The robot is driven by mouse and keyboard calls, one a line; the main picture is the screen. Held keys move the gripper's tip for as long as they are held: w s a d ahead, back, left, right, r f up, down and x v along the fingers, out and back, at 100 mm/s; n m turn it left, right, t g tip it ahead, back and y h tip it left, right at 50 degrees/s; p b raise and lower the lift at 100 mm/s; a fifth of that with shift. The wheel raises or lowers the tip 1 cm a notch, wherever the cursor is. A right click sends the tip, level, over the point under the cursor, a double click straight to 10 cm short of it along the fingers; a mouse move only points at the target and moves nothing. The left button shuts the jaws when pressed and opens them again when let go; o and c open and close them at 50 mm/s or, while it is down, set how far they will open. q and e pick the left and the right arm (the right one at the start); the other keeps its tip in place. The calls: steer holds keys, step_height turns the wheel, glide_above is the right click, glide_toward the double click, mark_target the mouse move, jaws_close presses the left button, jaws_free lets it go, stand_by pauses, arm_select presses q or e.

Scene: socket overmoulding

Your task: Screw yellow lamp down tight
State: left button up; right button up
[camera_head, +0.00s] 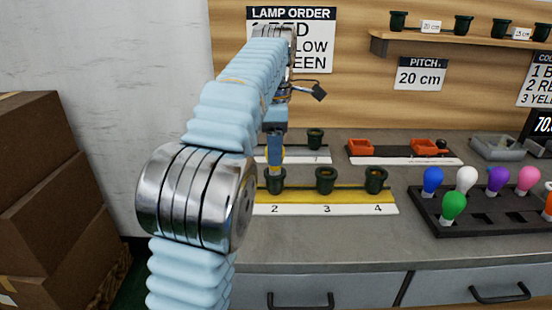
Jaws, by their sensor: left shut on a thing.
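My left gripper (276,157) points straight down over the dark green socket marked 2 (275,182). It is shut on the yellow lamp (276,153), of which only a little yellow shows between the fingers. The lamp is upright at the socket's mouth; how deep it sits is hidden. The sockets marked 3 (325,182) and 4 (376,182) stand to the right on the same yellow strip, with no lamp visible in them. The strip's left end is hidden behind my left arm. My right gripper is not in view.
A black lamp tray (480,222) at right holds blue, white, purple, pink and green lamps. Behind the strip are another dark socket (315,138) and orange trays (360,147). A wall shelf (460,45) holds more sockets. The grey bench front is clear. Cardboard boxes (35,180) stand left.

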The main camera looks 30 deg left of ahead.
arm_select(q)
steer(key=shift+r+m+p, duration=0.2)
steer(key=shift+m+p, duration=0.2)
steer(key=shift+m, duration=0.5)
steer(key=m, duration=0.2)
steer(key=shift+f+m+p, duration=0.1)
steer(key=shift+m+p, duration=0.2)
steer(key=shift+f, duration=0.1)
steer(key=m, duration=0.4)
steer(key=shift+m, duration=0.4)
